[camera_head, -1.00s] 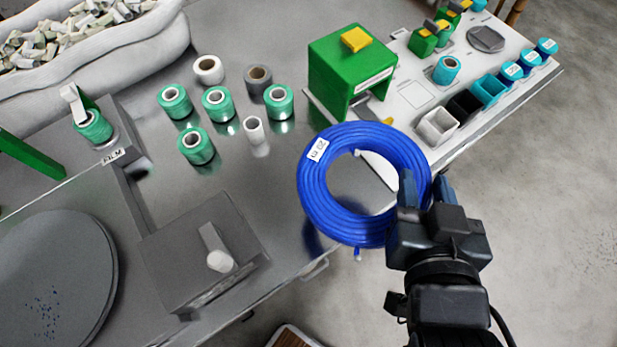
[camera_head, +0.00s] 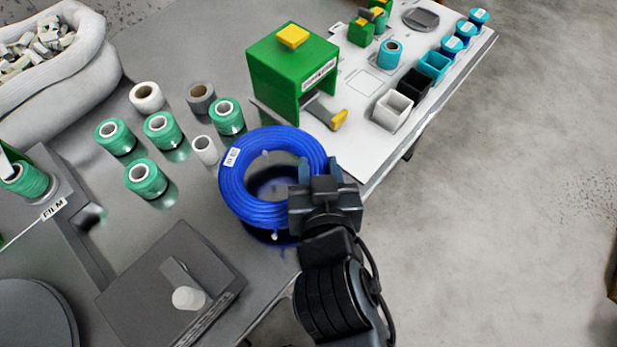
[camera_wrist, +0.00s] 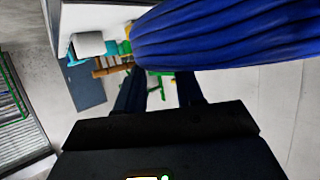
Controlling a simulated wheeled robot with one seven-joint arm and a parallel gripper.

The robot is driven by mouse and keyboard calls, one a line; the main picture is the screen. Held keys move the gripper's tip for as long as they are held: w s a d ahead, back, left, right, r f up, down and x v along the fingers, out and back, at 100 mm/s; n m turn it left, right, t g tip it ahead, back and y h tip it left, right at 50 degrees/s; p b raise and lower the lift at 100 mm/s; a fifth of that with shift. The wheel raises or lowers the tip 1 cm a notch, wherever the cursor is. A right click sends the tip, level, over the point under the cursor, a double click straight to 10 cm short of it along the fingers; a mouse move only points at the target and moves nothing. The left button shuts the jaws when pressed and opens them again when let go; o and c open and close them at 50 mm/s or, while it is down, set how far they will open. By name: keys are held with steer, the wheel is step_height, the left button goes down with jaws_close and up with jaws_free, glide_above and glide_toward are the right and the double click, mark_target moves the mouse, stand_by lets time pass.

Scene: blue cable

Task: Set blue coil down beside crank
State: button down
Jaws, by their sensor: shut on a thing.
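The blue coil (camera_head: 240,196) is a ring of blue cable with a white label, in the middle of the head view. My gripper (camera_head: 312,178) is shut on its right side. The coil is over the metal table near its front edge; whether it touches the top I cannot tell. The coil (camera_wrist: 225,38) fills the top right of the wrist view, and my fingers (camera_wrist: 160,92) reach up toward it. The crank, a grey arm with a white knob (camera_head: 188,298), sits on a grey box (camera_head: 150,290) left of and nearer than the coil.
Several green film rolls (camera_head: 146,180) and a small white roll (camera_head: 204,150) stand left of the coil. A green box (camera_head: 290,75) with a yellow top stands behind it. A white board (camera_head: 360,145) with bins lies right. Bare metal shows between coil and grey box.

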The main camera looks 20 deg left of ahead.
steer(key=shift+w+a+f, duration=0.2)
steer(key=shift+a+f, duration=0.35)
steer(key=shift+a, duration=0.35)
steer(key=shift+f+b, duration=0.3)
steer(key=shift+f, duration=1.65)
steer(key=c, duration=0.7)
jaws_free()
steer(key=v, duration=1.2)
